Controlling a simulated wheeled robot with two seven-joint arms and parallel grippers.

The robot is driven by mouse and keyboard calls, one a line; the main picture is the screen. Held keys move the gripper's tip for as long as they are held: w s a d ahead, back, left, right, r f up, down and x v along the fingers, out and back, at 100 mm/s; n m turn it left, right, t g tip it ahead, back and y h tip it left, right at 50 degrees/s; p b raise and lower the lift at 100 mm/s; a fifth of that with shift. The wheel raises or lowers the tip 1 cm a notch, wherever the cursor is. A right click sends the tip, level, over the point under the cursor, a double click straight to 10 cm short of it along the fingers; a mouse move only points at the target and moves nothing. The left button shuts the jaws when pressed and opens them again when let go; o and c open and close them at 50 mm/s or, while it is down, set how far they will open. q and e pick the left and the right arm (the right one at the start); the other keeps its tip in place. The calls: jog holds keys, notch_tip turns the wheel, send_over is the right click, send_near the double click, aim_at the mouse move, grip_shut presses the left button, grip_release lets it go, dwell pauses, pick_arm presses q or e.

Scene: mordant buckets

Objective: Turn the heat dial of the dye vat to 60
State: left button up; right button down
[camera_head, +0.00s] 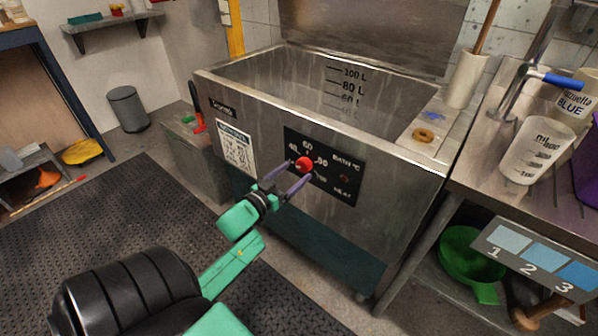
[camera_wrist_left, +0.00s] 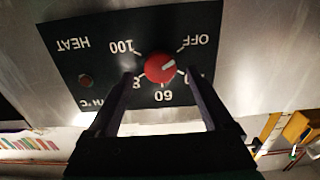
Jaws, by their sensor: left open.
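The dye vat (camera_head: 250,120) is a large steel tub with a black control panel (camera_head: 338,181) on its front. The red heat dial (camera_head: 304,164) sits on that panel. In the left wrist view the panel is upside down, and the dial (camera_wrist_left: 160,68) has a light mark pointing right, seemingly between OFF and 40. The 60 label (camera_wrist_left: 163,97) is just below it there. My left gripper (camera_head: 300,171) is open, its purple fingers pointing at the dial. In the wrist view the fingers (camera_wrist_left: 160,76) stand either side of the dial, with gaps. My right gripper is not in view.
A steel bench (camera_head: 535,185) stands right of the vat with a measuring beaker (camera_head: 535,150). The dark mat (camera_head: 60,235) at left is clear.

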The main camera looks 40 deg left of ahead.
aim_at(304, 165)
pick_arm(q)
jog(key=shift+w, duration=1.25)
grip_shut()
